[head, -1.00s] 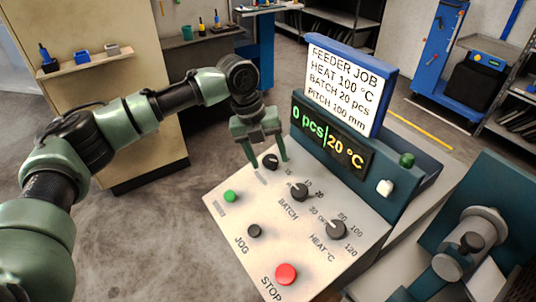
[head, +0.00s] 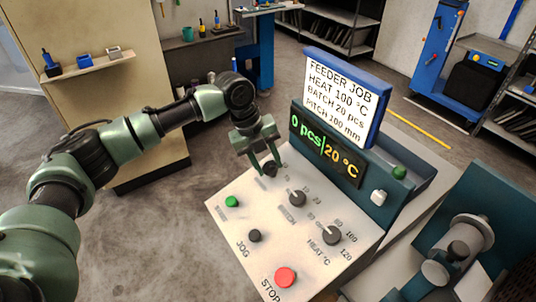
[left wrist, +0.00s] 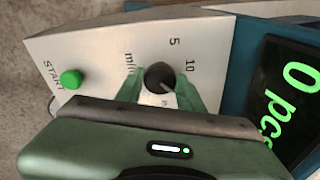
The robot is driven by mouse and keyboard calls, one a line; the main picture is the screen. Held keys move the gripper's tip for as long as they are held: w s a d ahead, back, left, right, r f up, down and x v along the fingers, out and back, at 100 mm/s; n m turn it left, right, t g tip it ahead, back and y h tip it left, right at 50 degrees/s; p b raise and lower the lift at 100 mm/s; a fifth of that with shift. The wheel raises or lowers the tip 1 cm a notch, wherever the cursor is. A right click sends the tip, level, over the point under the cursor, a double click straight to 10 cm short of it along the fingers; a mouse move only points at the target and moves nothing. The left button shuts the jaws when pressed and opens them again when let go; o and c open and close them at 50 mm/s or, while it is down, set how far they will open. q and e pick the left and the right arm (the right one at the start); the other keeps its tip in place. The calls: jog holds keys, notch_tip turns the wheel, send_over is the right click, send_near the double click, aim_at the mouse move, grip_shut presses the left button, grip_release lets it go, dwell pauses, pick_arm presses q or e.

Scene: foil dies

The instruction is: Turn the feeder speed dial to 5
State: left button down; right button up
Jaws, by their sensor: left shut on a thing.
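The feeder speed dial (head: 269,170) is a small black knob at the far left corner of the sloped control panel (head: 255,274). My left gripper (head: 267,164) comes down over it and is shut on it. In the left wrist view the dial (left wrist: 159,75) sits between the two green fingers. A pale line on the knob seems to point to the lower right, away from the 5. My right gripper is not in view.
A green START button (head: 232,201), a batch dial (head: 297,198), a heat dial (head: 332,234), a black jog button (head: 254,236) and a red stop button (head: 286,277) share the panel. A display (head: 326,149) reading "0 pcs|20 °C" stands close behind, below a job sign (head: 346,98).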

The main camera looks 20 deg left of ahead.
pick_arm(q)
jog(key=n+p, duration=0.3)
jog(key=n+t+p, duration=0.1)
jog(key=n+p, duration=0.6)
jog(key=shift+s+a+r+h, duration=0.15)
jog(key=shift+r+h, duration=0.1)
jog(key=shift+h, duration=0.15)
jog(key=n+t+p, duration=0.1)
jog(key=n+p, duration=0.5)
jog(key=shift+n, duration=0.3)
jog(key=n+p, duration=0.3)
jog(key=shift+f+n+t+y, duration=0.1)
jog(key=shift+n+t+y, duration=0.2)
jog(key=shift+t+y, duration=0.1)
jog(key=shift+f+n+p, duration=0.1)
jog(key=shift+n+p, duration=0.25)
jog(key=shift+n, duration=0.15)
jog(key=c, duration=0.9)
grip_release()
jog(key=shift+s, duration=0.1)
